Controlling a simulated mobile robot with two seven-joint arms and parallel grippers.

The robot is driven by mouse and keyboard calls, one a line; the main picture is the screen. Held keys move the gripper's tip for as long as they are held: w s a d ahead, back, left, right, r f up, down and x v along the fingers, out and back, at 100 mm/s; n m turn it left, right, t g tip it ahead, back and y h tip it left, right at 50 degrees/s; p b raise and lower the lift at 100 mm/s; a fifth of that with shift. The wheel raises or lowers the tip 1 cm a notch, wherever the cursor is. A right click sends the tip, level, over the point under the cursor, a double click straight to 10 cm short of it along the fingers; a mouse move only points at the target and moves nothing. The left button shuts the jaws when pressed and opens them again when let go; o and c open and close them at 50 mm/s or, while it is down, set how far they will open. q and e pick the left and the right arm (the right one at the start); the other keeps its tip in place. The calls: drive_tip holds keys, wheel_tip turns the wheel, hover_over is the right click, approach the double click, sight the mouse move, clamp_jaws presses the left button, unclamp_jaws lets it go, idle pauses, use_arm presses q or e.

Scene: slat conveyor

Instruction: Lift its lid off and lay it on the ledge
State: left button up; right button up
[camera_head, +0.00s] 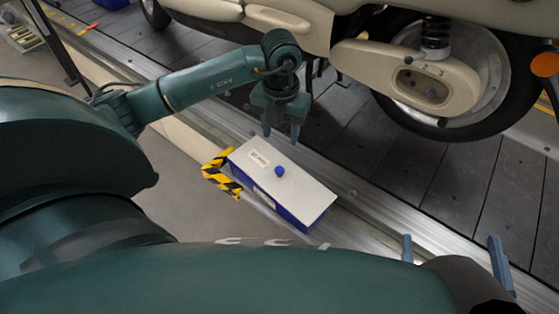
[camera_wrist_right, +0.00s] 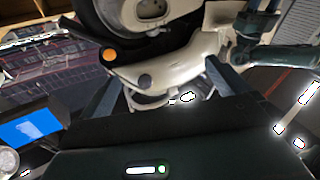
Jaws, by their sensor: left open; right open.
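A blue box (camera_head: 290,217) with a flat white lid (camera_head: 305,190) stands on the metal ledge (camera_head: 352,232) beside the slat conveyor. A small blue knob (camera_head: 279,171) sits on the lid, which lies on the box. My left gripper (camera_head: 281,133) is open and empty, fingers pointing down, just beyond the lid's far edge in the head view. My right gripper (camera_head: 452,252) is open and empty at the lower right, apart from the box. Its two fingers also show in the right wrist view (camera_wrist_right: 165,88), with no box or lid between them.
A cream scooter (camera_head: 435,85) with a large rear wheel stands on the dark slats (camera_head: 420,175) behind the box. A yellow-and-black striped marker (camera_head: 220,176) is at the box's left end. A blue screen (camera_wrist_right: 30,130) shows in the right wrist view.

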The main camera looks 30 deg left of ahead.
use_arm(q)
wheel_tip(320, 180, down, 7)
drive_tip(key=shift+s+d+r+b, duration=0.15)
drive_tip(key=shift+b, duration=0.75)
drive_tip(key=f+b, duration=0.1)
drive_tip(key=f, duration=0.1)
drive_tip(key=f+b, duration=0.1)
drive_tip(key=f, duration=0.1)
drive_tip(key=shift+s+f, duration=0.2)
drive_tip(key=shift+f, duration=0.15)
drive_tip(key=shift+f+b, duration=0.3)
clamp_jaws()
use_arm(e)
drive_tip(key=shift+w+a+f+m+t+y, duration=0.15)
drive_tip(key=shift+a+m+t+y, duration=0.15)
drive_tip(key=shift+a+m, duration=0.15)
